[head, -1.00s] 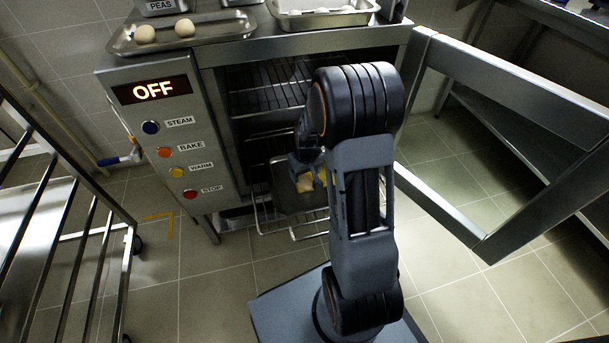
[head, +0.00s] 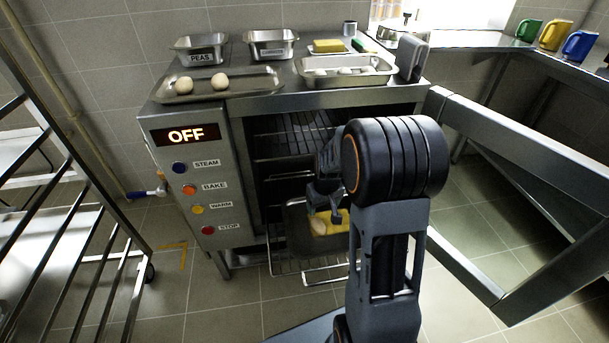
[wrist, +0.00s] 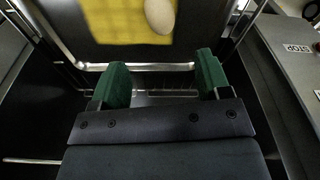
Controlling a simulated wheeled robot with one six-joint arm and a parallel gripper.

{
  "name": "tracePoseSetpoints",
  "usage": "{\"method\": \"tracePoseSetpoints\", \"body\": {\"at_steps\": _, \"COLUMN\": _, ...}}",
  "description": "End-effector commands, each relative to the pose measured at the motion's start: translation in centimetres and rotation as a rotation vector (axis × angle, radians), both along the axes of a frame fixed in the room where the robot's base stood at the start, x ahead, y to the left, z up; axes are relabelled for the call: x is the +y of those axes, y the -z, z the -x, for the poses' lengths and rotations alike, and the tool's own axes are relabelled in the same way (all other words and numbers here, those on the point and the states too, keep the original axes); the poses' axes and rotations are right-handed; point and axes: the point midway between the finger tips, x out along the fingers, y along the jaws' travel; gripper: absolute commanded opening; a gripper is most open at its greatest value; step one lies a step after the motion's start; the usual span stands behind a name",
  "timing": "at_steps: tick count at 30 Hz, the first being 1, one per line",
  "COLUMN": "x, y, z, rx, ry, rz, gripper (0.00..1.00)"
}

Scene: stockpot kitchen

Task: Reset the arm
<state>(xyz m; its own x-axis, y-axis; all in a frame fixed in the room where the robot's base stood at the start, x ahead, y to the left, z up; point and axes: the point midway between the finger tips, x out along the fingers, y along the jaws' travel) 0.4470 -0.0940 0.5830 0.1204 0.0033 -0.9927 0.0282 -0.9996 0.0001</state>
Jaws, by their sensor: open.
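My gripper (wrist: 160,85) is open and empty in the wrist view, its two green fingers apart. Beyond the fingertips is a dark tray (wrist: 75,35) with a yellow cloth or sponge-like piece (wrist: 115,20) and a pale egg-shaped item (wrist: 160,14) on it. In the head view my gripper (head: 320,205) is partly hidden by my arm and hangs at the oven's open front, above the dark tray (head: 297,222). The tray rests on a pulled-out wire rack (head: 300,272).
A wheeled rack (head: 95,260) stands at left. The oven panel (head: 187,137) reads OFF. On top are a tray with two pale round items (head: 240,95), several steel pans (head: 345,82) and a PEAS container (head: 203,58).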

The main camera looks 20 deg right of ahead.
Motion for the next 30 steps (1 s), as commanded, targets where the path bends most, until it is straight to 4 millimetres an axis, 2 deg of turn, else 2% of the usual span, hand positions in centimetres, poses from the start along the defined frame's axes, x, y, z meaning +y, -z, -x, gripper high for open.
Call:
{"method": "tracePoseSetpoints", "body": {"at_steps": 5, "x": 0.1, "y": -0.5, "z": 0.0, "rx": -0.002, "ry": -0.001, "rz": 0.0, "gripper": 0.7}}
{"method": "tracePoseSetpoints", "body": {"at_steps": 8, "x": 0.6, "y": -3.2, "z": 0.3, "rx": -0.011, "ry": -0.002, "rz": 0.002, "gripper": 0.7}}
{"method": "tracePoseSetpoints", "body": {"at_steps": 11, "x": 1.6, "y": -8.2, "z": 1.1, "rx": -0.029, "ry": -0.002, "rz": 0.005, "gripper": 0.7}}
{"method": "tracePoseSetpoints", "body": {"at_steps": 15, "x": 3.7, "y": -17.5, "z": 3.1, "rx": -0.063, "ry": -0.002, "rz": 0.008, "gripper": 0.7}}
{"method": "tracePoseSetpoints", "body": {"at_steps": 21, "x": 6.5, "y": -29.5, "z": 7.0, "rx": -0.114, "ry": 0.002, "rz": 0.008, "gripper": 0.7}}
{"method": "tracePoseSetpoints", "body": {"at_steps": 24, "x": 7.6, "y": -34.3, "z": 9.0, "rx": -0.137, "ry": 0.006, "rz": 0.004, "gripper": 0.7}}
{"method": "tracePoseSetpoints", "body": {"at_steps": 27, "x": 8.4, "y": -38.1, "z": 10.8, "rx": -0.156, "ry": 0.009, "rz": 0.002, "gripper": 0.7}}
{"method": "tracePoseSetpoints", "body": {"at_steps": 30, "x": 9.0, "y": -40.9, "z": 12.2, "rx": -0.172, "ry": 0.012, "rz": -0.002, "gripper": 0.7}}
